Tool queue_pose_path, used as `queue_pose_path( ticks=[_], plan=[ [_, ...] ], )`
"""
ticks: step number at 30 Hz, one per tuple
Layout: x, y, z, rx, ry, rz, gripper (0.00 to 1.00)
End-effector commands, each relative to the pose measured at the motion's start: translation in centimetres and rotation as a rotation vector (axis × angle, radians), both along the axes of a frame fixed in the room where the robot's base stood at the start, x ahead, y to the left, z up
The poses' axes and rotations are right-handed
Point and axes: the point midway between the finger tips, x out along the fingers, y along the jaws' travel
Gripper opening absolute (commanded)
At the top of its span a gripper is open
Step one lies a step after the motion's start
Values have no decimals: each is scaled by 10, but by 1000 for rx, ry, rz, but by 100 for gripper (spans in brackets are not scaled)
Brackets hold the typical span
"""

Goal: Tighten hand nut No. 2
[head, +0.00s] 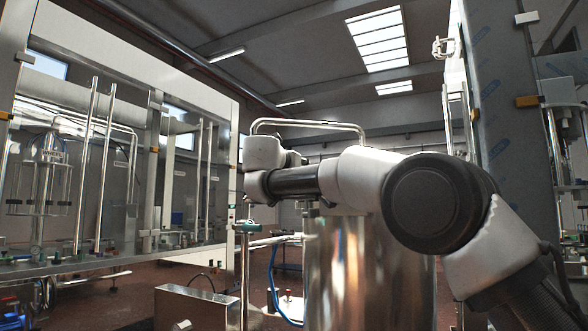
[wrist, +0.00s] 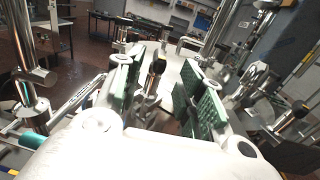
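In the wrist view my gripper (wrist: 166,72) is open, with green ridged pads on both fingers standing apart. A small metal fitting with a black oval knob (wrist: 158,67) shows in the gap between the pads; I cannot tell whether either pad touches it. Similar metal fittings with dark knobs (wrist: 296,112) stand to the right of the right finger. No number is readable, so I cannot tell which of these, if any, is hand nut No. 2. In the head view my arm reaches left across the picture, and its gripper fingers cannot be made out.
A large steel cylinder (head: 375,270) stands behind and below my arm in the head view. A glazed machine cabinet (head: 190,95) fills the left, and a metal box (head: 195,308) is low in front. In the wrist view a vertical steel post (wrist: 25,60) rises at left; brown floor lies beyond.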

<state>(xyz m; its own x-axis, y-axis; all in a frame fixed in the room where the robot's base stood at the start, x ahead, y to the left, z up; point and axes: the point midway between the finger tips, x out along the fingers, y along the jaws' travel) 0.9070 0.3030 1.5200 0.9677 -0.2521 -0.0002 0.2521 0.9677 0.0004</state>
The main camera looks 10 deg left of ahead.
Motion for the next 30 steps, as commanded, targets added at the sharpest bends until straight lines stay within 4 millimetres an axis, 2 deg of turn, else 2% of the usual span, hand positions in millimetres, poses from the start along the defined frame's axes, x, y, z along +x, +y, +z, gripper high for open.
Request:
queue_pose_path(
  ticks=[3, 7, 12, 20, 23, 26, 30],
  plan=[
    [-22, 6, 1, -1, -1, 2, 38],
    [-35, 10, 0, -1, 0, 1, 38],
    [-41, 10, 0, 0, 0, -1, 38],
    [-38, 7, 0, 0, 0, -6, 38],
    [-31, -8, 2, 2, -3, -30, 38],
    [-21, -38, 12, 12, -11, -70, 38],
    [-6, -98, 27, 24, -25, -149, 38]
  ],
)
